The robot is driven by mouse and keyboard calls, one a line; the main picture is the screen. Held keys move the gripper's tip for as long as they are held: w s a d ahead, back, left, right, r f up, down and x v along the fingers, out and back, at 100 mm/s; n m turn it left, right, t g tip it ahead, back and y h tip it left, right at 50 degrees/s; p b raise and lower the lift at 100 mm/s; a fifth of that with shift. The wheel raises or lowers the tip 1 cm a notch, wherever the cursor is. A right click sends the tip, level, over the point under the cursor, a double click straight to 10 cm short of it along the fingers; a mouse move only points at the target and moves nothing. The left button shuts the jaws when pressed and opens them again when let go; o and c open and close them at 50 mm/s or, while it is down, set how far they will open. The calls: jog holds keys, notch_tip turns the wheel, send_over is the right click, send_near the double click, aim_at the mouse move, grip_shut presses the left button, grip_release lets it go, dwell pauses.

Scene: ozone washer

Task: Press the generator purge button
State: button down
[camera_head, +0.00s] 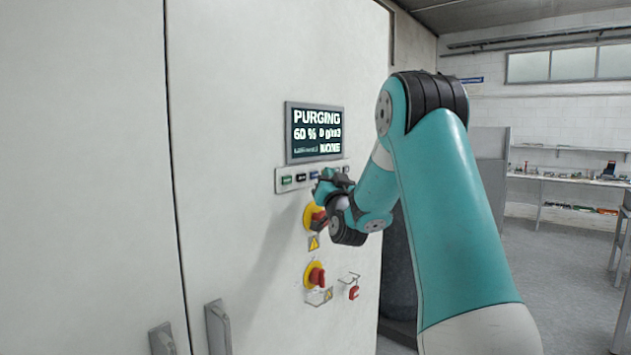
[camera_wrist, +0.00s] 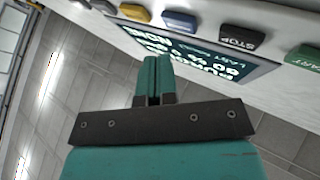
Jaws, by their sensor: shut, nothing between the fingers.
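A button strip (camera_head: 282,184) sits below the display on a white cabinet. In the wrist view it shows a green START button (camera_wrist: 306,57), a dark STOP button (camera_wrist: 240,39), a blue button (camera_wrist: 179,21), a yellow button (camera_wrist: 134,12) and a dark button (camera_wrist: 103,5). No purge label can be read on any of them. The display (camera_head: 315,132) reads PURGING, 60 %. My gripper (camera_wrist: 152,62) is shut and empty, its fingers pointing toward the strip. In the head view my gripper (camera_head: 325,181) covers the strip's middle; contact with a button cannot be told.
A red and yellow rotary switch (camera_head: 310,217) is partly behind my gripper, with another switch (camera_head: 316,275) below. A red padlock-like tag (camera_head: 353,293) hangs beside it. Cabinet handles (camera_head: 218,326) stick out at lower left. A workbench (camera_head: 570,182) stands far right, past open floor.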

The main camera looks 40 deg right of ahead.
jog(key=shift+s+d+b, duration=0.1)
jog(key=shift+s+b, duration=2.05)
jog(key=shift+b, duration=0.75)
